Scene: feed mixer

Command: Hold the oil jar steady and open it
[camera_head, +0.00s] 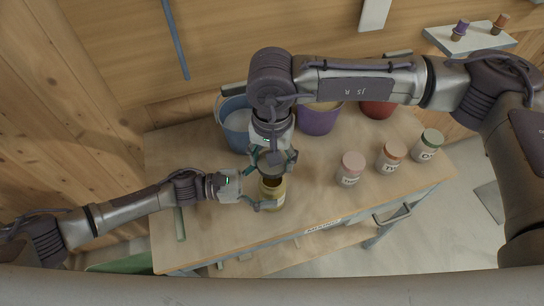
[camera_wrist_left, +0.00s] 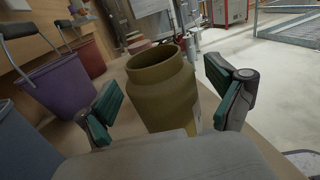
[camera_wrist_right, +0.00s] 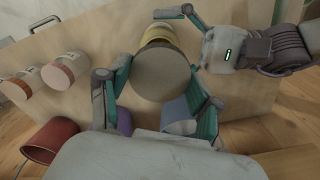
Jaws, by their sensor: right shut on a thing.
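The oil jar (camera_head: 274,196) is a yellow-brown jar standing upright on the table. In the left wrist view the jar (camera_wrist_left: 165,92) shows an open, bare mouth. My left gripper (camera_head: 259,192) reaches in from the left, its fingers on either side of the jar; the left wrist view shows gaps between fingers and jar. My right gripper (camera_head: 273,160) points down above the jar, shut on the dark round lid (camera_head: 270,169). The lid (camera_wrist_right: 162,75) fills the space between its fingers in the right wrist view and is off the mouth. The jar's lower body is partly hidden.
Several buckets stand at the table's back: blue (camera_head: 236,123), purple (camera_head: 318,119) and red (camera_head: 377,109). Three lidded jars, pink (camera_head: 350,168), orange (camera_head: 390,157) and green (camera_head: 427,145), stand to the right. The table (camera_head: 215,245) is clear at front left.

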